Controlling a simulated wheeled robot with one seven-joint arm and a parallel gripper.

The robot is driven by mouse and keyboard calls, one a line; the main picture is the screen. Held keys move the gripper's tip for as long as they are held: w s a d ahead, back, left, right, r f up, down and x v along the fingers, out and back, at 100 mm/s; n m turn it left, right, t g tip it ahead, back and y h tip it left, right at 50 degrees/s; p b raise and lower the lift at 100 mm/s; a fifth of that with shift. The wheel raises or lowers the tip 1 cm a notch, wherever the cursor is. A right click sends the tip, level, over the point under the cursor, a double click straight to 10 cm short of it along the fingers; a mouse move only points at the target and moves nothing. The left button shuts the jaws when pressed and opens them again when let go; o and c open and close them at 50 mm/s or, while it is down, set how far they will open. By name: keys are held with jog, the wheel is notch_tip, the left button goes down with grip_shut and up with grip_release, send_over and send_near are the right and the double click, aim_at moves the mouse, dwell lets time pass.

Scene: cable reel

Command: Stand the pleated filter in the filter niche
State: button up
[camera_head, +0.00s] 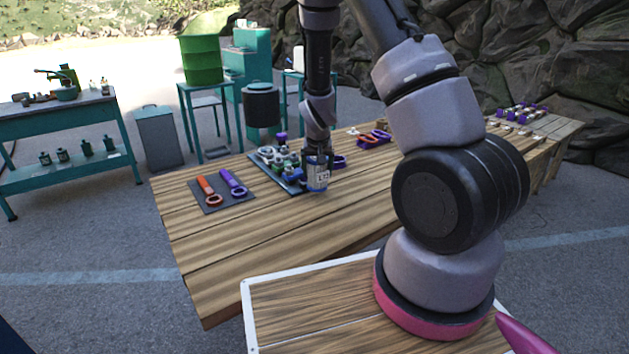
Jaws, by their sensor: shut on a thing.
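My gripper (318,155) points down over the far middle of the wooden table. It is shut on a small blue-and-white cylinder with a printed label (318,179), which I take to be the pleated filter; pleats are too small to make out. The cylinder looks upright, at the right front edge of a dark tray (287,187) crowded with small blue, green and white parts. I cannot tell whether its base touches the table. The fingertips are small and partly hidden. I cannot make out the filter niche.
On the wooden table (225,255), a dark mat (212,207) holds an orange tool (208,190) and a purple tool (233,182). Small parts (520,113) stand at the far right. The table's left front is clear.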

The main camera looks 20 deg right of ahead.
aim_at(317, 180)
jog(key=shift+f, duration=1.85)
jog(key=shift+f, duration=0.15)
jog(key=o, duration=1.5)
